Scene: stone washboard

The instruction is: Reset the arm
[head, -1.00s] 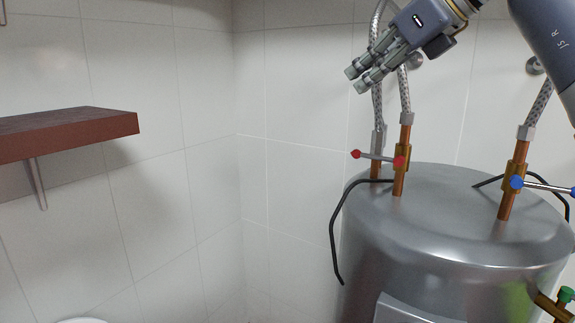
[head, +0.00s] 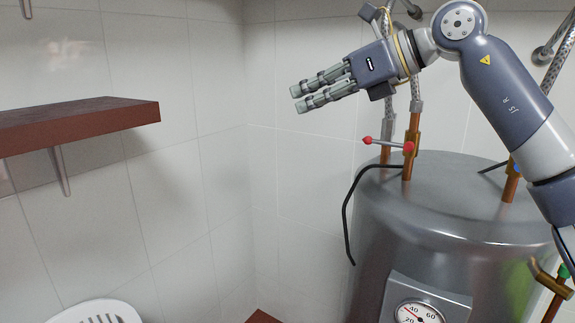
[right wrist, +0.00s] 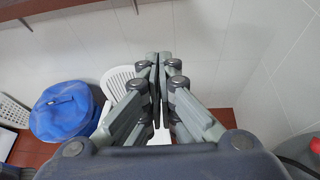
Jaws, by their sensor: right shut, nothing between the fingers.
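My right gripper (head: 298,98) is in the air in the upper middle of the head view, left of the pipes above the metal boiler. It points left toward the tiled corner. Its fingers are together with nothing between them; the right wrist view shows the closed fingertips (right wrist: 159,62) too. My right arm (head: 505,90) comes in from the right, across the front of the boiler's right pipe. My left gripper is not in the head view.
The grey boiler (head: 445,210) has a red-tipped valve (head: 388,143), a black cable (head: 347,215) and a gauge (head: 418,314). A brown shelf (head: 75,122) is on the left wall. A white chair (right wrist: 118,85) and blue covered container (right wrist: 63,112) stand beyond the gripper.

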